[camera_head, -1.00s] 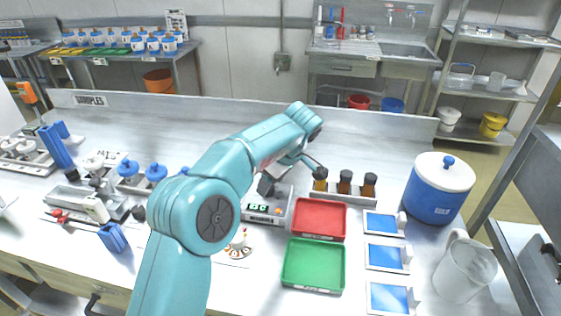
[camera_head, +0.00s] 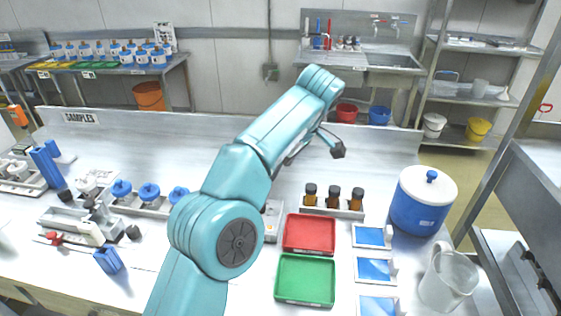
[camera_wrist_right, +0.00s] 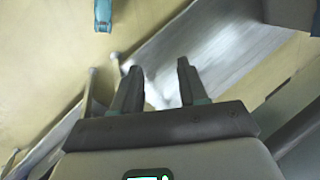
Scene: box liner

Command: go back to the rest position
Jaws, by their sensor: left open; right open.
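My left arm reaches up across the middle of the head view. Its dark left gripper (camera_head: 337,149) is raised above the far part of the bench, apart from everything on it, and nothing shows in it. Its two fingers are hard to separate at this angle. My right gripper (camera_wrist_right: 160,75) shows in the right wrist view with its two dark fingers spread apart and nothing between them. Behind it are a yellowish floor and a pale grey, blurred surface. The right gripper does not show in the head view.
Below the left gripper stand several dark bottles in a rack (camera_head: 345,212). Nearby are a red tray (camera_head: 309,233), a green tray (camera_head: 305,279), a blue drum (camera_head: 420,206) and a clear jug (camera_head: 447,281). The bench's far strip (camera_head: 180,147) is bare.

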